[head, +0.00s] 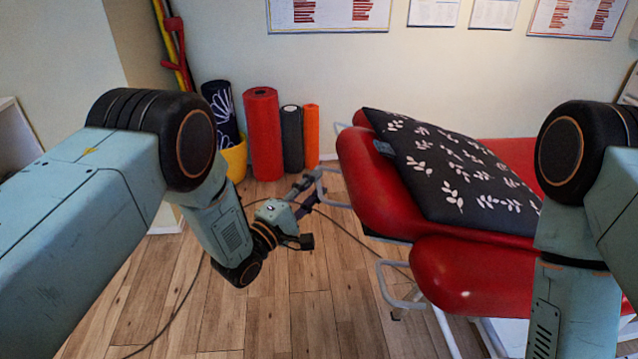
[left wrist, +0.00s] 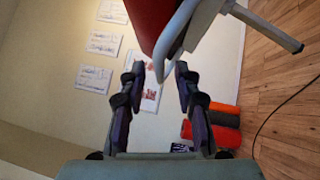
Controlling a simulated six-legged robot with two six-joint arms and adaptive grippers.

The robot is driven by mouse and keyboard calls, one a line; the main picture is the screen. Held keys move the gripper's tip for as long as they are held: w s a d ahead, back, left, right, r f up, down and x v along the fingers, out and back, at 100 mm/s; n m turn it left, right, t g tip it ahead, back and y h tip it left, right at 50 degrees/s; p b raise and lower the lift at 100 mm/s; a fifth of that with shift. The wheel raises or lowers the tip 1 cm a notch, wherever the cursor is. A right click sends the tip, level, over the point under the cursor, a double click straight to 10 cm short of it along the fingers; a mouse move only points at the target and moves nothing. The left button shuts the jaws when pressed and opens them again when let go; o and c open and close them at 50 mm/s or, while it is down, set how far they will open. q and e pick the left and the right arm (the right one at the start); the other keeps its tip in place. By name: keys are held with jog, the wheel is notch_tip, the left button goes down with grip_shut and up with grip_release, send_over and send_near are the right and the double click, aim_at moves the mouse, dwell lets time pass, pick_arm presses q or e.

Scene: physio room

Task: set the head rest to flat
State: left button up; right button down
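The red padded table (head: 490,275) is at the right. Its head rest (head: 372,185) is the red end section on the left, and it looks tilted, though a dark pillow with white leaves (head: 440,165) covers much of it. A grey bar handle (head: 321,188) sticks out from the head rest's left side. My left gripper (head: 308,191) is at this handle. In the left wrist view, the gripper (left wrist: 158,75) is open, with the grey handle (left wrist: 170,50) at or just beyond its fingertips; contact cannot be told. My right gripper is outside the views.
A second grey handle (head: 398,292) sits lower on the table's near side. Rolled mats, including a red one (head: 263,135), and a yellow bucket (head: 236,160) stand by the wall. A dark cable (head: 190,290) crosses the wooden floor. The floor in front is otherwise clear.

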pick_arm(q)
jog(key=shift+x, duration=1.05)
grip_shut()
